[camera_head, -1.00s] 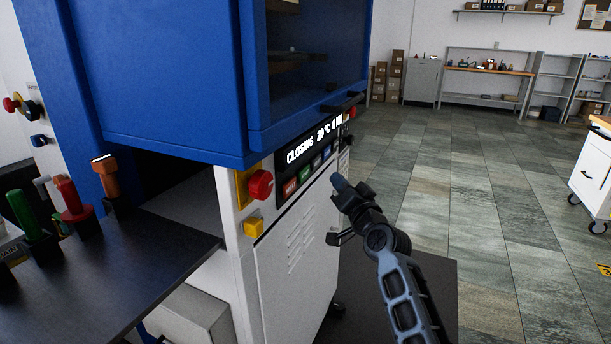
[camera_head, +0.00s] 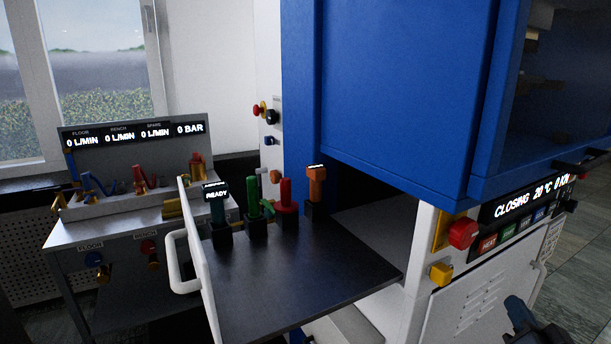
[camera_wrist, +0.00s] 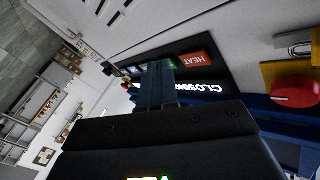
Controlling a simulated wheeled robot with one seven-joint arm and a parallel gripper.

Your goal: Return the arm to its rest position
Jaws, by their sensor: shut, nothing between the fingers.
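My gripper (camera_head: 521,316) shows at the lower right edge of the head view, in front of the white cabinet door of the blue press (camera_head: 400,90). In the wrist view my gripper (camera_wrist: 156,84) is shut and empty, its fingers together. They point toward the press's control panel (camera_wrist: 200,66), with the red HEAT button (camera_wrist: 194,60) close beside the fingertips in the picture. Whether they touch the panel cannot be told. In the head view the panel display (camera_head: 527,196) reads CLOSING, 20 °C and 0 kN. Most of my arm is out of the head view.
A dark shelf (camera_head: 300,285) with several coloured handles juts out left of the press. A bench with a flow-meter display (camera_head: 135,133) stands at the left. Open floor lies at the far right.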

